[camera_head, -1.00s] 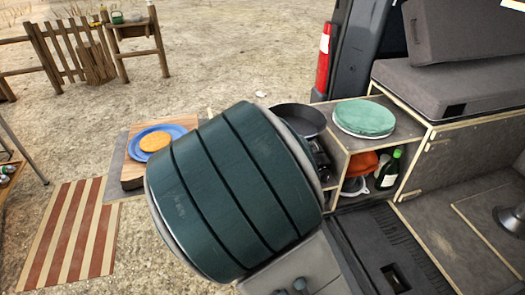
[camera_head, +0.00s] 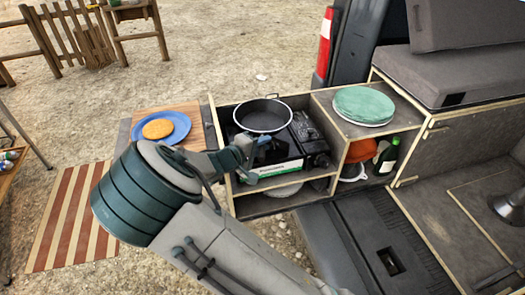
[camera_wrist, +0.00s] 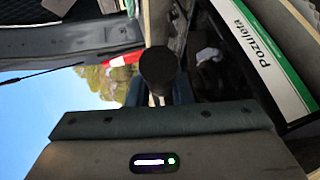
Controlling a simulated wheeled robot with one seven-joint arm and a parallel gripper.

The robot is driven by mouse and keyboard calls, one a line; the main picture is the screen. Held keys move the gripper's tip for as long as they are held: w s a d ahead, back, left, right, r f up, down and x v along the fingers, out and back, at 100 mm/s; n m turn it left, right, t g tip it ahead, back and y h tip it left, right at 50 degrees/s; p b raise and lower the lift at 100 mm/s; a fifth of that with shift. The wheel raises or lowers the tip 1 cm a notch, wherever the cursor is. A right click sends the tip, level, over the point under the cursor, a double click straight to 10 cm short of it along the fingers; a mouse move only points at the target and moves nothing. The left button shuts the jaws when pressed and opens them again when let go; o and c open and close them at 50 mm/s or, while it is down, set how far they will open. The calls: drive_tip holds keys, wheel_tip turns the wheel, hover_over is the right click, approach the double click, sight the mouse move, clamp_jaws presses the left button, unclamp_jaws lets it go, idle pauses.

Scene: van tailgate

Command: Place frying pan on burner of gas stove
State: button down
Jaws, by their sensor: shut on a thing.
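A black frying pan (camera_head: 263,116) is over the left part of the gas stove (camera_head: 318,155), inside the shelf unit at the tailgate. It looks about level, and I cannot tell whether its base touches the burner, which is hidden beneath it. My gripper (camera_head: 250,147) is in front of the pan and shut on its handle. In the wrist view, the round black end of the handle (camera_wrist: 157,67) shows at my gripper. The stove's white and green labelled front (camera_wrist: 268,57) is beside it on the right.
Green plates (camera_head: 363,105) are stacked on the shelf unit (camera_head: 345,128) to the right. An orange item and a green bottle (camera_head: 387,157) stand below them. A blue plate (camera_head: 172,127) with a round orange food piece lies on a wooden board to the left.

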drive_tip(key=shift+f, duration=1.6)
drive_tip(key=c, duration=1.3)
unclamp_jaws()
drive_tip(key=shift+p, duration=0.35)
